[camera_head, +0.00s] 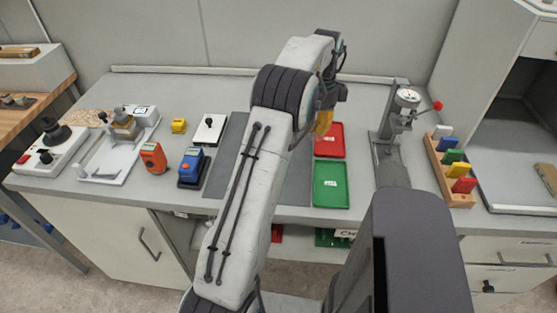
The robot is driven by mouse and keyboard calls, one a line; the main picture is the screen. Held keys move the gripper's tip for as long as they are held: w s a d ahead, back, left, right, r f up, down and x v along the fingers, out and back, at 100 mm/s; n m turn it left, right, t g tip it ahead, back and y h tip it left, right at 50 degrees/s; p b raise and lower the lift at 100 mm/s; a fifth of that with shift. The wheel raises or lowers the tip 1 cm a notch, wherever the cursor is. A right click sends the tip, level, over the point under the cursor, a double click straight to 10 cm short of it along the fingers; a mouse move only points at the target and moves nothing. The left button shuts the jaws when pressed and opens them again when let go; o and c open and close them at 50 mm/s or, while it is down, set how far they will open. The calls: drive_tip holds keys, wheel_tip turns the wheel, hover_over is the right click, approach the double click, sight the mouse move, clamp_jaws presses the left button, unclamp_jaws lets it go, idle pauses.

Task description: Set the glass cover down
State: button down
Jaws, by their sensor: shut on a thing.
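My gripper (325,122) hangs over the back of the bench, in front of the grey mat's right edge and beside the red tray as seen here. Its yellow-orange finger part points down, and my arm hides much of it. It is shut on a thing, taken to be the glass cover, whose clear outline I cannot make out. The dark grey mat (228,150) lies on the bench, partly behind my arm. The red tray (329,145) and the green tray (331,185) lie flat to its right.
A dial gauge stand (391,140) with a red knob and a wooden rack (447,170) of coloured blocks stand right.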

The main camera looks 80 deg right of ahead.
drive_tip(key=w+a+f, duration=0.4)
drive_tip(key=w, duration=0.1)
drive_tip(key=w+a+f, duration=0.2)
drive_tip(key=shift+w, duration=0.4)
drive_tip(key=shift+f, duration=2)
drive_tip(key=shift+f, duration=0.25)
drive_tip(key=c, duration=1.3)
unclamp_jaws()
drive_tip(key=shift+a, duration=0.1)
drive_tip(key=shift+r, duration=0.15)
wheel_tip(320, 180, up, 12)
drive_tip(key=shift+w+r, duration=0.1)
drive_tip(key=shift+r, duration=0.1)
